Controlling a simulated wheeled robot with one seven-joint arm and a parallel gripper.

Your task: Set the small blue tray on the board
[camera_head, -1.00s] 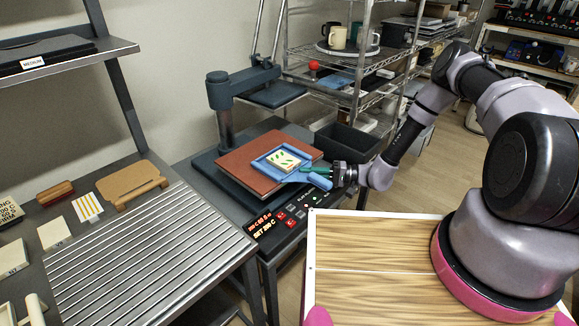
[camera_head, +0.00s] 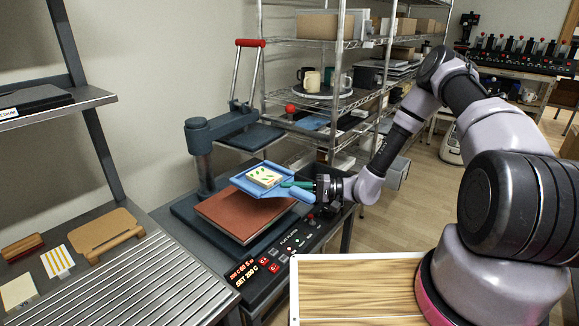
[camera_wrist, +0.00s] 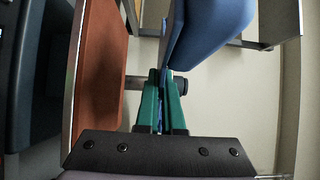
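The small blue tray (camera_head: 285,190) is in the air above the press's red-brown pad, with a white tile with green marks (camera_head: 264,176) lying on it. My gripper (camera_head: 299,184), with green fingers, is shut on the tray's handle end from the right. In the wrist view the green fingers (camera_wrist: 161,105) close on a thin blue edge, and the blue tray (camera_wrist: 208,30) fills the top. A tan wooden board (camera_head: 103,229) with a raised lip lies on the bench at the left, well apart from the tray.
The press (camera_head: 198,150) stands behind the tray, its handle raised. The red-brown pad (camera_head: 240,217) is bare below. A ribbed metal rack (camera_head: 165,285), a striped card (camera_head: 57,260) and a brown block (camera_head: 22,247) lie near the board. Wire shelves (camera_head: 340,80) stand behind.

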